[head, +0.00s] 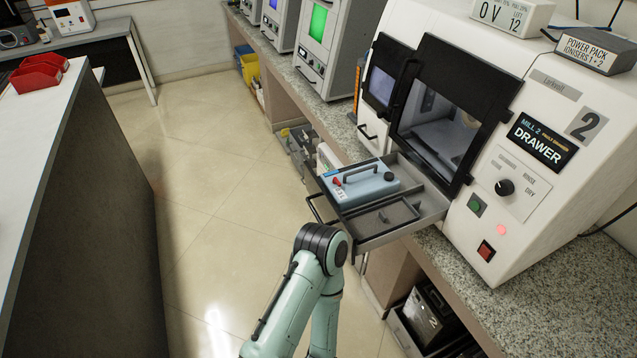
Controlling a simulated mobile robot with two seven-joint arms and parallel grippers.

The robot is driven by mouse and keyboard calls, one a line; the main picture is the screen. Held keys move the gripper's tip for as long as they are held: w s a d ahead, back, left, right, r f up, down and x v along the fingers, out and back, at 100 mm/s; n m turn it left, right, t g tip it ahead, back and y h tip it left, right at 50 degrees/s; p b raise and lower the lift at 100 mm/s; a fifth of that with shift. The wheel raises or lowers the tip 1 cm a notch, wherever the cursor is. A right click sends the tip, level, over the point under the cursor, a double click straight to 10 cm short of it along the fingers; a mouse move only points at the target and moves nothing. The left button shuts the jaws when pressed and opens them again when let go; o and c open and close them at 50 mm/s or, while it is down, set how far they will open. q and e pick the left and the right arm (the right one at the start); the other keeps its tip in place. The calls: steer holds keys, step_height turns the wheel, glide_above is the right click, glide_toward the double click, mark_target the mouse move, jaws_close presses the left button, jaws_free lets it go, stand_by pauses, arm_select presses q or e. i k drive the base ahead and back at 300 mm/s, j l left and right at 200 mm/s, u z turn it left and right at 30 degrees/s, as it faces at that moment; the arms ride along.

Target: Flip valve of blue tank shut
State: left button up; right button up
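The blue tank (375,188) sits in the rear part of the open grey drawer (405,232) of the mill machine at the right. It has a dark carrying handle on top and a small red part (337,182) at its left end, which may be the valve. The red part is too small to tell how it is turned. One of my pale green arms rises from the bottom middle, with a black joint just in front of the drawer. Neither gripper can be seen.
The drawer's front handle (318,208) juts into the aisle. A white-topped bench (45,110) stands at left. Floor (215,190) between is clear.

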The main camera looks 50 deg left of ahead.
mark_target(364, 182)
steer(key=u, duration=1.4)
